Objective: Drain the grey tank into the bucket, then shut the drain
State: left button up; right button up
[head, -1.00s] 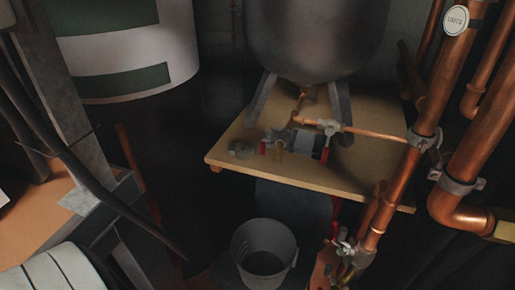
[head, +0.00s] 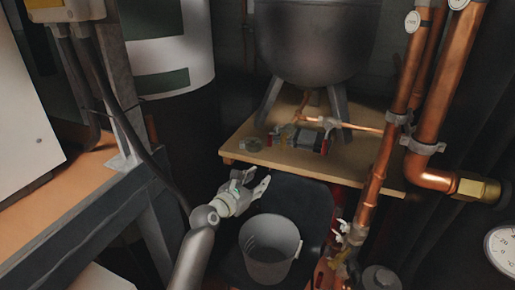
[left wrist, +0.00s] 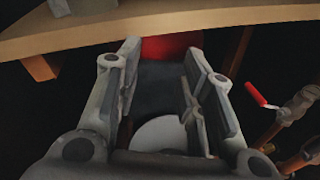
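The grey tank (head: 318,42) stands on legs on a wooden shelf (head: 345,167). A copper pipe (head: 357,127) runs from under it to the right, with a pale valve fitting (head: 329,123) on it. The grey bucket (head: 269,250) stands below the shelf, in front of a dark panel, and looks empty inside. My left gripper (head: 262,181) is just above and left of the bucket, below the shelf's front edge. In the left wrist view its two fingers (left wrist: 160,85) are apart with nothing between them. My right gripper is not in view.
A red-handled valve (left wrist: 261,95) shows in the left wrist view. A wooden bench (head: 75,195) stands at left. Small items lie on the shelf.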

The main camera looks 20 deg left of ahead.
aim_at(268, 144)
pick_arm(q)
notch_tip(268, 144, up, 8)
jog(key=s+a+r+n+t, duration=0.1)
jog(key=s+n+t, duration=0.1)
jog(key=n, duration=0.1)
jog(key=w, duration=0.3)
jog(key=w+d, duration=0.1)
jog(key=w, duration=0.3)
jog(key=w+d, duration=0.1)
jog(key=w, duration=0.3)
jog(key=shift+w+f, duration=0.15)
jog(key=shift+f, duration=0.15)
grip_shut()
